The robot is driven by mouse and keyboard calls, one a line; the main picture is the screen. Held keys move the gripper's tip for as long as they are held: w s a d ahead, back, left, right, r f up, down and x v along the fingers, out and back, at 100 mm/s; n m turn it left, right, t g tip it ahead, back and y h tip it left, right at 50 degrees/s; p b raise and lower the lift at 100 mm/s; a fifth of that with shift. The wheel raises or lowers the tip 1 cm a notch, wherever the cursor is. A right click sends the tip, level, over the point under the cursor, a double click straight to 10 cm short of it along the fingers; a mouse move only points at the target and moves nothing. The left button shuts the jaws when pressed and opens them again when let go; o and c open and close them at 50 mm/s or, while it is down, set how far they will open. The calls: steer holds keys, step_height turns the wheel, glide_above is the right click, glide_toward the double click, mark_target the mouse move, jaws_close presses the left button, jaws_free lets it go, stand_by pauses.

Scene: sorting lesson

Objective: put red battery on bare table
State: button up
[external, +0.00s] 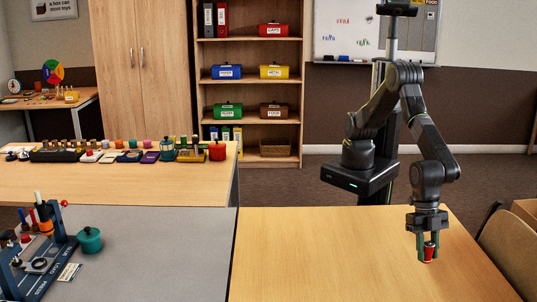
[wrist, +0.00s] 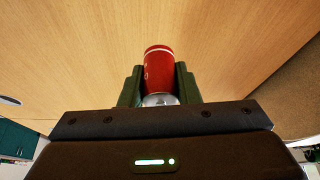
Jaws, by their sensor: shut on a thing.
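The red battery (external: 428,251) is held between the fingers of my gripper (external: 427,246) at the right of the external view. The battery has a red body with a pale band and a silvery end, and it shows in the wrist view (wrist: 158,70) between the two dark green fingers (wrist: 159,85). My gripper is shut on it. The bare wooden table (external: 330,255) lies below it. I cannot tell whether the battery touches the tabletop.
A grey table (external: 160,260) on the left holds a blue stand (external: 30,270) and a green pot (external: 90,240). A back table (external: 120,185) carries several small items. A chair (external: 510,250) stands at the right edge. The wooden table is otherwise clear.

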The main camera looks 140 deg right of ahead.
mark_target(421, 277)
steer(key=shift+f, duration=2.8)
steer(key=shift+f, duration=0.25)
steer(key=o, duration=1)
steer(key=shift+o, duration=0.2)
steer(key=shift+r, duration=0.1)
steer(key=shift+d+r, duration=0.1)
steer(key=shift+r, duration=0.35)
steer(key=v, duration=1.1)
steer(key=shift+r, duration=0.15)
steer(key=shift+s+d, duration=0.1)
steer(key=shift+s, duration=0.05)
